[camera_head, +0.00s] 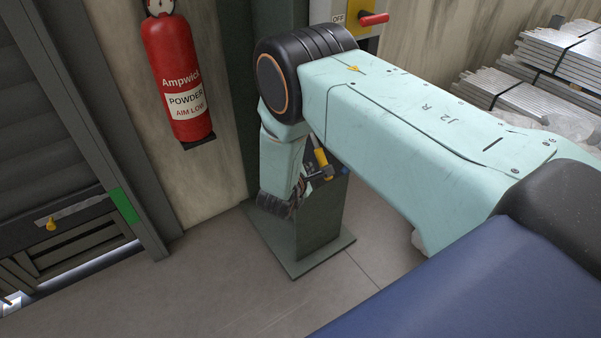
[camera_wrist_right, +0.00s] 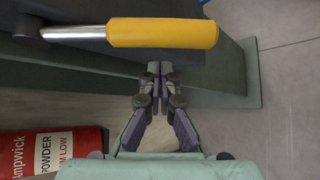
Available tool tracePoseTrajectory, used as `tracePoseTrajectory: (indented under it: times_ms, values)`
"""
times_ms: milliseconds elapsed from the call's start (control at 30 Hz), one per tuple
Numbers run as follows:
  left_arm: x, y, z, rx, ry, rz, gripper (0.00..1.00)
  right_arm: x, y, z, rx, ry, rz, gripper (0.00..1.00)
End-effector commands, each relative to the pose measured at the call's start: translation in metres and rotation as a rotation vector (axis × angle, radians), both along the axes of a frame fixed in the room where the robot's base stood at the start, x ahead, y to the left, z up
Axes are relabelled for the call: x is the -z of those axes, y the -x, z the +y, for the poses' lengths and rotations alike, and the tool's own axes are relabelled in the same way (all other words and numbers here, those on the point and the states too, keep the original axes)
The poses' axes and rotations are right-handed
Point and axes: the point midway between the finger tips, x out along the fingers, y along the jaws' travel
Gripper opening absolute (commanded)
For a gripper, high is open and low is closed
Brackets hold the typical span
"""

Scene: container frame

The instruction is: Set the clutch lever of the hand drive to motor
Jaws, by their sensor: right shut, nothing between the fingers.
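The hand drive is a green pedestal (camera_head: 320,225) on a floor plate, with a dark top. A lever with a yellow grip (camera_head: 320,157) and a bright metal shank stands at its top. In the right wrist view the yellow grip (camera_wrist_right: 162,33) lies across the picture, its shank running left to a dark pivot. My right gripper (camera_wrist_right: 160,72) is shut and empty, its fingertips just below the grip in that view; I cannot tell whether they touch it. In the head view my right forearm partly hides the pedestal. No motor marking is readable. My left gripper is out of view.
A red fire extinguisher (camera_head: 180,75) hangs on the wall left of my arm; it also shows in the right wrist view (camera_wrist_right: 45,150). A switch box with a red handle (camera_head: 374,19) is behind my arm. Strapped metal profiles (camera_head: 540,80) lie at right. Floor at front left is clear.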

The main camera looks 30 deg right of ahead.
Motion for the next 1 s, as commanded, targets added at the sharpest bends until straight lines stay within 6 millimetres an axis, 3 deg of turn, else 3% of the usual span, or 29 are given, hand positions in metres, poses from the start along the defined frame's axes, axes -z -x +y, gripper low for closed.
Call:
tracePoseTrajectory:
  times_ms: [233, 1000]
  values:
    - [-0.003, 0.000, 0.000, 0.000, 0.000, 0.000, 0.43, -0.011, 0.012, -0.009, 0.001, 0.000, -0.001, 0.00]
    - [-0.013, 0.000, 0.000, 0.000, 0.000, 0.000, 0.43, -0.015, 0.025, -0.010, 0.000, 0.002, 0.027, 0.00]
